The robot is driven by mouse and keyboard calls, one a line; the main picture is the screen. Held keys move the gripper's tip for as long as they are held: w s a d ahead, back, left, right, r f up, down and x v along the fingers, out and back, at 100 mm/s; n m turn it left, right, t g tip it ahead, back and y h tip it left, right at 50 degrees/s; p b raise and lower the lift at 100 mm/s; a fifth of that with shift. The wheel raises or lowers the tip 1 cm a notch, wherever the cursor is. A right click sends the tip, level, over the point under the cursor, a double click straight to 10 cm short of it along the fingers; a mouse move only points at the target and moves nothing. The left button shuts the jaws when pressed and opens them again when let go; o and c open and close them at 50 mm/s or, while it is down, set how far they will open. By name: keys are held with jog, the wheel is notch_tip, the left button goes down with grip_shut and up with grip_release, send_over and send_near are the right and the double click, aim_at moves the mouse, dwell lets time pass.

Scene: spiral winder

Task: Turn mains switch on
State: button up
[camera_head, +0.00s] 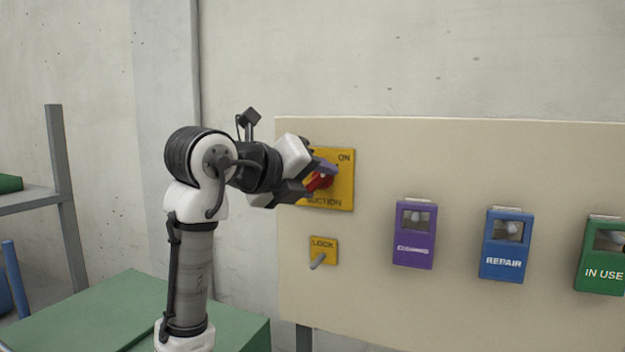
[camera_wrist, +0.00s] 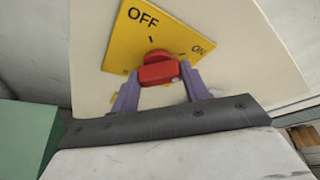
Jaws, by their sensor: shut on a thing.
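The red rotary switch (camera_head: 318,183) sits on a yellow plate (camera_head: 341,190) at the upper left of the beige panel. The plate shows ON at its upper right and lettering ending in "UCTION" below. In the wrist view the red knob (camera_wrist: 158,70) lies between the two purple fingers, with OFF above it and ON to its right on the yellow plate (camera_wrist: 190,40). My gripper (camera_head: 323,176) is shut on the knob, also in the wrist view (camera_wrist: 159,84). In the head view it hides the plate's left part. I cannot tell which mark the knob points to.
Purple (camera_head: 414,234), blue (camera_head: 506,245) and green IN USE (camera_head: 602,258) boxes hang to the right on the panel (camera_head: 450,170). A green surface (camera_head: 95,315) is at the lower left.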

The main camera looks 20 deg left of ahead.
jog(key=o, duration=1)
jog(key=shift+s, duration=0.15)
jog(key=b+v, duration=0.3)
jog(key=v, duration=1)
jog(key=shift+s+a, duration=0.1)
jog(key=shift+s, duration=0.15)
